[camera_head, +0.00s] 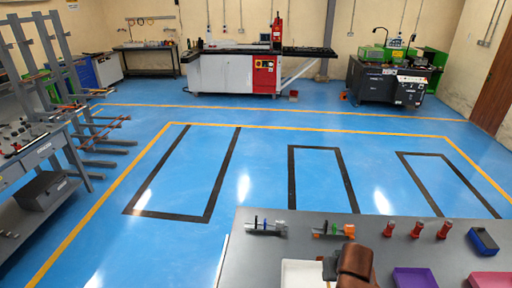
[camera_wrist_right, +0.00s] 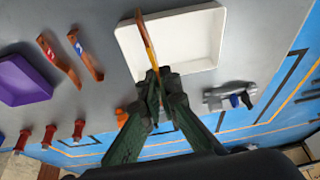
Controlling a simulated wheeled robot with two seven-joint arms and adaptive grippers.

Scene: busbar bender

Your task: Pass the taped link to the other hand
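The taped link (camera_wrist_right: 148,42) is a thin copper strip with a yellow-orange band, seen nearly edge-on in the right wrist view. My right gripper (camera_wrist_right: 160,82) is shut on its lower end, and the link points away from the fingertips over the left part of the white tray (camera_wrist_right: 212,45). In the head view, only the tray's left part (camera_head: 298,274) shows, at the bottom edge. The brown part beside it is probably my right arm, and the held link cannot be made out there. My left gripper is in neither view.
Two other copper links, one red-marked (camera_wrist_right: 58,60) and one blue-marked (camera_wrist_right: 86,55), lie near a purple tray (camera_wrist_right: 20,82). Several red posts (camera_head: 417,230), two small fixtures (camera_head: 266,227) (camera_head: 333,231) and a blue box (camera_head: 483,240) stand along the grey table's (camera_head: 245,255) far side.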

